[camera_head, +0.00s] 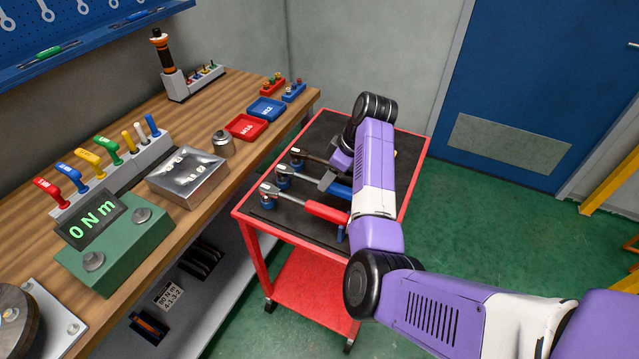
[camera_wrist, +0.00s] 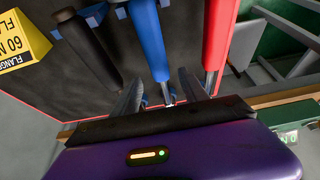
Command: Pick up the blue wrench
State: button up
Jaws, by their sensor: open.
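The blue wrench (camera_head: 338,189) lies on the black top of the red cart (camera_head: 415,165), between a red-handled wrench (camera_head: 326,211) and a dark-handled one. Part of the blue handle is hidden behind my arm in the head view. In the wrist view the blue wrench (camera_wrist: 147,40) runs down from the top edge, its metal shaft between my two fingers. My gripper (camera_wrist: 160,82) is open, with one finger on each side of the shaft. I cannot tell how high the fingers are above it. The red-handled wrench (camera_wrist: 217,35) is close to the right finger.
The dark-handled wrench (camera_wrist: 90,50) lies left of the blue one in the wrist view. A yellow label block (camera_wrist: 22,42) stands at the far left there. A wooden workbench (camera_head: 205,120) with a green torque display (camera_head: 115,240) is left of the cart. Green floor is open at right.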

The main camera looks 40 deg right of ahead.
aim_at(318, 184)
jog(key=p+x, duration=0.1)
jog(key=x, duration=0.4)
jog(key=shift+s, duration=0.2)
jog(key=shift+c, duration=0.4)
grip_shut()
dwell(0.8)
